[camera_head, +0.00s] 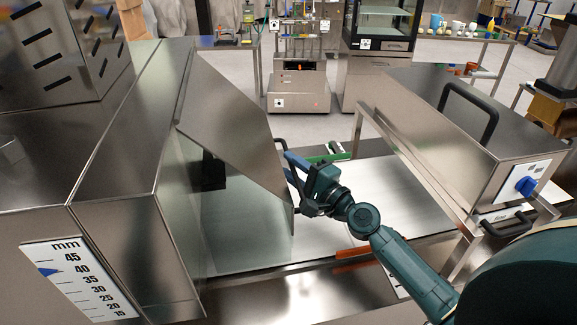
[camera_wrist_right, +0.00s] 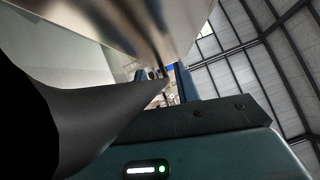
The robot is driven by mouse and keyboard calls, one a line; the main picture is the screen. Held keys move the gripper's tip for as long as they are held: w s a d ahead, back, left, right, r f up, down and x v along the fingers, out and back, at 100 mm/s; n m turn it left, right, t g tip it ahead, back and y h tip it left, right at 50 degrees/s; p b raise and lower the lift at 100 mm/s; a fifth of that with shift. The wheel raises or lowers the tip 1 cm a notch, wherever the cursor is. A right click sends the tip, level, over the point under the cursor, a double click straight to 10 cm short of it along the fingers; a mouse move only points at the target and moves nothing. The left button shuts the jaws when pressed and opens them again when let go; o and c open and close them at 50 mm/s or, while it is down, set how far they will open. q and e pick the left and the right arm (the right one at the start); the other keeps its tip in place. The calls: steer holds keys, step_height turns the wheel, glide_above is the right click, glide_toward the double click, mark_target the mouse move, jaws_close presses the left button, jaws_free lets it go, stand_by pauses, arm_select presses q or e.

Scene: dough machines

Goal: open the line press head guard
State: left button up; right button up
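The line press head guard (camera_head: 232,130) is a sloping steel panel with clear sides, on the left half of the head view. It appears tilted up, with the conveyor bed showing beneath it. A black handle (camera_head: 281,146) is at its right edge, partly hidden by my right gripper. My right gripper (camera_head: 291,162) is at this edge, with its blue fingers beside the handle. In the right wrist view, a blue finger (camera_wrist_right: 184,82) shows below a blurred steel surface, and a large dark curved shape covers the left. Whether the fingers close on the handle is unclear. My left gripper is out of view.
The press body (camera_head: 118,185) with a millimetre scale (camera_head: 78,283) fills the left. A steel cover with a black handle (camera_head: 470,105) and blue knob (camera_head: 526,186) stands right. The steel bed (camera_head: 385,190) between is mostly clear. Other machines stand behind.

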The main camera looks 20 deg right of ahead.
jaws_close()
stand_by(0.6)
